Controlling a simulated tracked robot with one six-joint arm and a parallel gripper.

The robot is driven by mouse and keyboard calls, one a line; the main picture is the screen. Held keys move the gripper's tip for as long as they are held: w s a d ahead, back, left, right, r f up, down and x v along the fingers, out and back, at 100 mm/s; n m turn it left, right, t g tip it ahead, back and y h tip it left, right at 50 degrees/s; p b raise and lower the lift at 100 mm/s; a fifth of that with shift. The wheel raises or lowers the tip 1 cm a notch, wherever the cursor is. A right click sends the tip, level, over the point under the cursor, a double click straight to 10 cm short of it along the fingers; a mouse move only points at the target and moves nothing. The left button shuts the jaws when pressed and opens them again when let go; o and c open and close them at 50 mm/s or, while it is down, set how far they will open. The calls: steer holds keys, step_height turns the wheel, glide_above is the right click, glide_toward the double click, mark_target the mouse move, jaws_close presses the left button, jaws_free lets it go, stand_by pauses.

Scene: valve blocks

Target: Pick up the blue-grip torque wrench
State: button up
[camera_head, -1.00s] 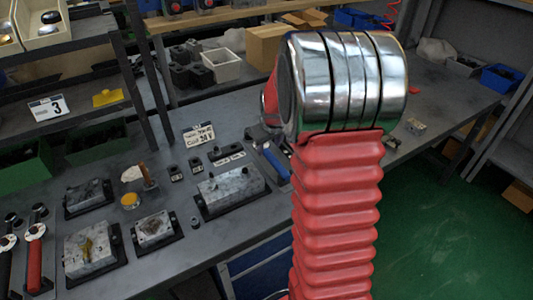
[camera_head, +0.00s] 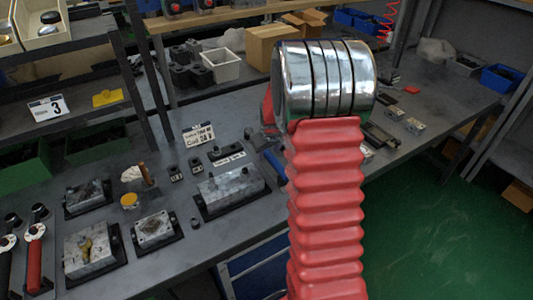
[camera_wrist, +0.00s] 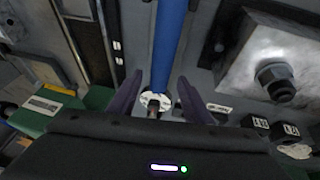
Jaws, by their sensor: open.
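The blue-grip torque wrench (camera_wrist: 172,40) shows in the wrist view as a long blue grip running down from the top edge. A round white dial (camera_wrist: 150,100) sits at its lower end. In the head view only a short piece of the blue grip (camera_head: 273,164) shows, left of my red arm. My gripper (camera_wrist: 160,76) is open, with its two dark purple fingers on either side of the wrench near the dial end. I cannot tell whether they touch it. The gripper is hidden behind my arm in the head view.
A grey valve block (camera_head: 232,187) lies left of the blue grip; a block with a metal nut (camera_wrist: 275,82) is close at right in the wrist view. A red-grip wrench (camera_head: 35,264) lies at far left. A label card (camera_head: 197,134) stands behind. Small parts lie right of my arm.

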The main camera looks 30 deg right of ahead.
steer(key=shift+x, duration=1.55)
steer(key=shift+c, duration=0.4)
jaws_close()
steer(key=shift+r, duration=0.1)
